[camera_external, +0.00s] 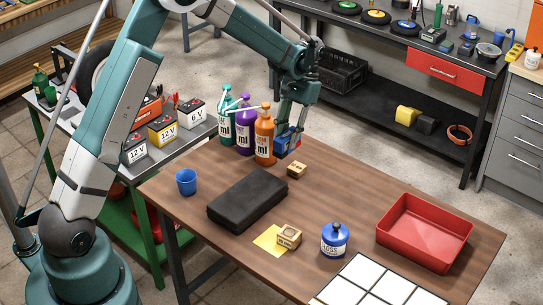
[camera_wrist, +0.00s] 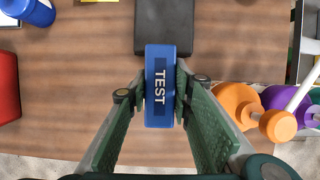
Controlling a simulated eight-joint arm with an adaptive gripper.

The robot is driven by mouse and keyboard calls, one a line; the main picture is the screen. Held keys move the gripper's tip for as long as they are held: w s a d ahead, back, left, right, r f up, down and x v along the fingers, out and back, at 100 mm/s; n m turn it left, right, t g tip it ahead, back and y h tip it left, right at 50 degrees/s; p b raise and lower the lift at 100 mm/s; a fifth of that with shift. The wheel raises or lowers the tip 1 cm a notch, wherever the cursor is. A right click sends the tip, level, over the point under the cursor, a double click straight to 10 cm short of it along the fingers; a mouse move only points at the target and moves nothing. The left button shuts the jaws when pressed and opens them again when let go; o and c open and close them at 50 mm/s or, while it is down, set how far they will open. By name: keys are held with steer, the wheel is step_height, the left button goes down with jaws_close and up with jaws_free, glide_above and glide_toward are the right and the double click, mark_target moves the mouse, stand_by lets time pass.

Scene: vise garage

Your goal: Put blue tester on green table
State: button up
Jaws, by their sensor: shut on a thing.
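The blue tester (camera_wrist: 159,72), marked TEST, is held between the two fingers of my gripper (camera_wrist: 153,95) in the wrist view. In the external view the tester (camera_external: 285,143) is partly hidden by my gripper (camera_external: 290,132), over the far edge of the brown table, right of the orange bottle. The green table (camera_external: 185,140) has green legs and a greyish top and stands at the left, beyond the brown table. My arm hides part of it.
On the green table are several batteries (camera_external: 163,131). Green, purple and orange bottles (camera_external: 264,137) stand at the brown table's (camera_external: 340,195) far edge, close to my gripper. A black case (camera_external: 247,200), blue cup (camera_external: 186,182) and red tray (camera_external: 425,232) are also on it.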

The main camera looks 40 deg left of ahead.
steer(key=shift+a, duration=0.15)
stand_by(0.7)
steer(key=shift+s+d+f+n+h+b, duration=0.15)
steer(key=shift+s+d+n+h+b, duration=0.15)
steer(key=shift+d+n, duration=0.2)
steer(key=shift+s+d+f+n+h+b, duration=0.1)
steer(key=shift+s+d+n+h+b, duration=0.15)
steer(key=shift+d+n, duration=0.25)
steer(key=s+d+n+t+h+b, duration=0.3)
steer(key=s+d+n, duration=0.5)
steer(key=d+n, duration=0.4)
steer(key=shift+s+f+n+t+b, duration=0.4)
steer(key=shift+n+t+b, duration=0.4)
steer(key=shift+n+b, duration=0.75)
steer(key=shift+w+f+n+h+p, duration=0.1)
steer(key=shift+n+h+p, duration=0.15)
steer(key=shift+p, duration=0.05)
glide_toward(306, 214)
steer(key=shift+d+b, duration=0.45)
steer(key=shift+d, duration=0.4)
steer(key=shift+f, duration=0.1)
steer(key=shift+f+b, duration=0.3)
steer(key=shift+f, duration=1.5)
